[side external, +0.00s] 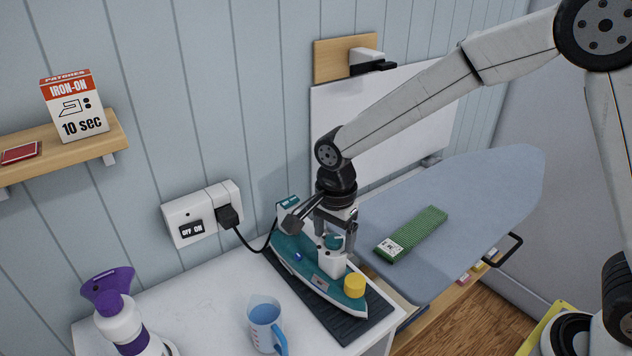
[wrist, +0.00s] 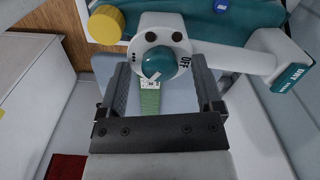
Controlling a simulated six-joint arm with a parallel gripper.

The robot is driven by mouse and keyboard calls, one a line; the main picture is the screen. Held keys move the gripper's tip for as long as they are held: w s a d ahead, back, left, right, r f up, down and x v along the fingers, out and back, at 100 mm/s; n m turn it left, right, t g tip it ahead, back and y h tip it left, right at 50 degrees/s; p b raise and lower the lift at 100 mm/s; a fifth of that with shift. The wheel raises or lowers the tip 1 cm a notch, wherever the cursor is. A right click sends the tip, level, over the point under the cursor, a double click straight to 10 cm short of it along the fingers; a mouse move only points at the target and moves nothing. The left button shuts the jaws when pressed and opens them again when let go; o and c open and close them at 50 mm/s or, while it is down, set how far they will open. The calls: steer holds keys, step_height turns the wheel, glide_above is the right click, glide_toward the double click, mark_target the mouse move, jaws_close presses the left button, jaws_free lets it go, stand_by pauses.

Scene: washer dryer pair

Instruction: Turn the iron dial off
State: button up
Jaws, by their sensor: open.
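The iron (side external: 303,262) is teal and white and lies on a dark mat (side external: 357,325) on the white cabinet top. The dial also shows in the side view (side external: 333,242). My gripper (wrist: 163,77) is open, with one finger on each side of the dial. In the wrist view a gap shows between the dial and each finger. I cannot tell the finger depth exactly.
A yellow cap (side external: 355,285) sits at the iron's front. A measuring cup (side external: 265,322) and a purple spray bottle (side external: 118,310) stand nearby. A cord runs from the iron to the wall socket (side external: 203,212). The ironing board (side external: 490,190) holds a green striped item (side external: 415,232).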

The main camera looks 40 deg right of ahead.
jaws_close()
steer(key=shift+n, duration=0.5)
steer(key=n, duration=1)
steer(key=shift+n, duration=0.4)
steer(key=n, duration=1.2)
steer(key=shift+r, duration=0.1)
